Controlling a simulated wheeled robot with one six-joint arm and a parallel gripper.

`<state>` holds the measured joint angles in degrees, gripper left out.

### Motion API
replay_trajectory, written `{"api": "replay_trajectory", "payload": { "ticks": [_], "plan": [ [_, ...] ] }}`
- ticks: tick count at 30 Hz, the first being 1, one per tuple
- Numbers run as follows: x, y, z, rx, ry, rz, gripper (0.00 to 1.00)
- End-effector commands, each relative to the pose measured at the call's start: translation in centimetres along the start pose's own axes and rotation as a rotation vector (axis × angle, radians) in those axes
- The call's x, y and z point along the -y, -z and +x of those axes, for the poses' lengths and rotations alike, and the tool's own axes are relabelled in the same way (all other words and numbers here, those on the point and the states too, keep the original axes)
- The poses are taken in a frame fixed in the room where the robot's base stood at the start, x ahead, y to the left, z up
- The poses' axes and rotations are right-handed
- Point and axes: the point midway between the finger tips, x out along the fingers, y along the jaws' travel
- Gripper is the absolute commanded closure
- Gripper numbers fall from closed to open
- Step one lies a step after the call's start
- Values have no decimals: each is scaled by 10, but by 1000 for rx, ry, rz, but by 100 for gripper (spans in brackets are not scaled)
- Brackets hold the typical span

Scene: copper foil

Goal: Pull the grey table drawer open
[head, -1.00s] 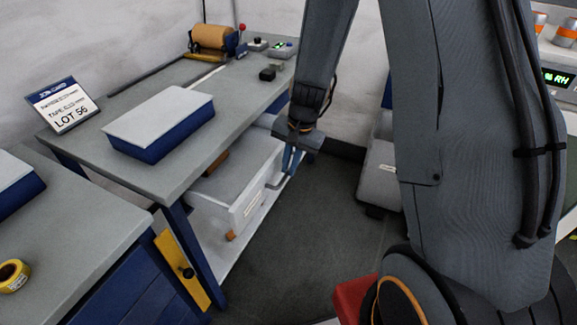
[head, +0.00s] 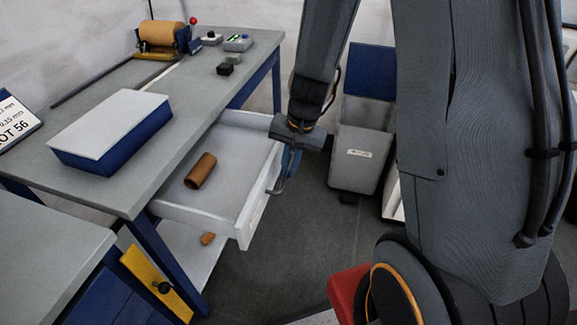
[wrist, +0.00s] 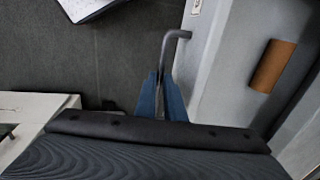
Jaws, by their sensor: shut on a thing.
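The white-grey drawer (head: 225,175) stands well out from under the grey-topped table (head: 185,115), its inside visible from above. A brown roll (head: 201,171) lies in it. The drawer's front panel (head: 253,213) carries a bent grey bar handle (head: 279,187). My gripper (head: 291,160) is at the handle, outside the drawer front. In the wrist view the blue fingers of my gripper (wrist: 161,92) are shut on the handle (wrist: 176,37), whose bent end shows beyond them. The brown roll also shows in the wrist view (wrist: 272,66).
A blue box with a white lid (head: 110,125) sits on the tabletop. A grey bin with a blue back (head: 357,155) stands behind my gripper. A lower shelf (head: 195,262) holds another brown piece (head: 208,238). The dark floor (head: 300,240) before the drawer is clear.

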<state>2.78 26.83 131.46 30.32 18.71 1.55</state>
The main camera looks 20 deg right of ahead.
Motion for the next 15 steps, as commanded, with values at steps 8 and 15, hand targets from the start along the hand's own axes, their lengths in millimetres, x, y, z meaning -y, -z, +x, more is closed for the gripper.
{"api": "replay_trajectory", "payload": {
  "ticks": [8, 15],
  "plan": [
    [0, 1, 0, -1, 1, 1, 83],
    [1, 1, -14, -4, 3, -1, 83]
  ]
}}
